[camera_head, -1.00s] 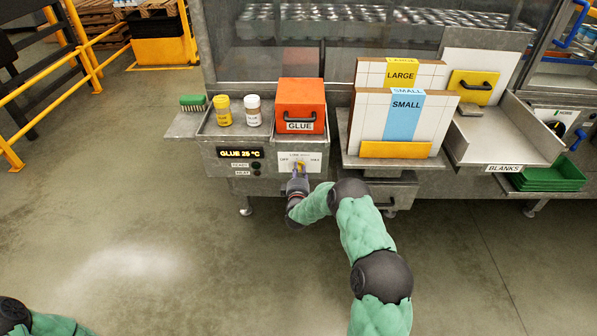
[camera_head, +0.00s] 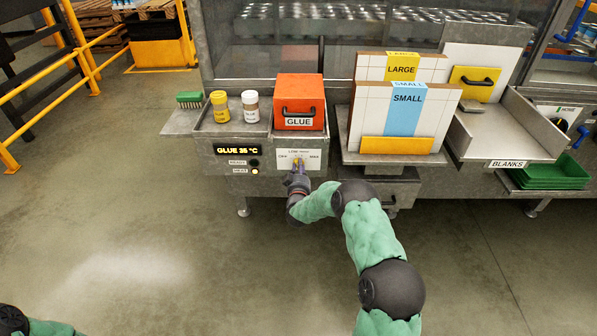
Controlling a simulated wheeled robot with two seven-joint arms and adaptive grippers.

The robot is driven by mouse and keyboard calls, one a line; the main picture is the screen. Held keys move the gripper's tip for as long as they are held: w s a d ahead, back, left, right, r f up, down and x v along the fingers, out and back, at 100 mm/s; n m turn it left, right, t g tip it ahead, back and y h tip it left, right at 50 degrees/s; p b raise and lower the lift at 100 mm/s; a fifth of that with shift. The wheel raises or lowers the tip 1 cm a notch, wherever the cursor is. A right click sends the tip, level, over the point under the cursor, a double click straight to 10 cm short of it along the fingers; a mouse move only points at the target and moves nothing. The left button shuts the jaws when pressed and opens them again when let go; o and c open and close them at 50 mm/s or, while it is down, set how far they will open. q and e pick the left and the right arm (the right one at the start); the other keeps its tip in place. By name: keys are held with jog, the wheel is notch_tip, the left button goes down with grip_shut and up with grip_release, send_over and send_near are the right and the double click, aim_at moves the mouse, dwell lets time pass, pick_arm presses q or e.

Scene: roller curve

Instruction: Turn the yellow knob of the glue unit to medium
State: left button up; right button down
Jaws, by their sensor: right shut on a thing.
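The glue unit (camera_head: 224,178) is a grey metal box at the machine's front. Its display (camera_head: 237,150) reads GLUE 35 °C. A lamp beside the lower label under the display is lit. The yellow knob (camera_head: 299,163) sits on a white plate (camera_head: 313,158) with a low-to-high scale and is mostly hidden by my right gripper. The knob looks roughly upright. My right gripper (camera_head: 299,172) is shut on the knob from the front. My left arm shows only at the bottom left corner; its gripper is out of view.
An orange GLUE box (camera_head: 299,103), a yellow jar (camera_head: 220,106), a white jar (camera_head: 250,106) and a green brush (camera_head: 190,99) stand on the ledge above. Blank stacks (camera_head: 404,119) are to the right. The floor in front is clear.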

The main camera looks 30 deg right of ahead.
jog(key=shift+s+d+f+m+b, duration=0.1)
jog(key=shift+m+b, duration=0.4)
jog(key=shift+m, duration=1.3)
jog(key=shift+d+f+m+b, duration=0.1)
jog(key=shift+m+b, duration=0.4)
jog(key=shift+m, duration=1.3)
jog(key=c, duration=1)
grip_release()
jog(key=shift+c, duration=0.2)
jog(key=v, duration=1.2)
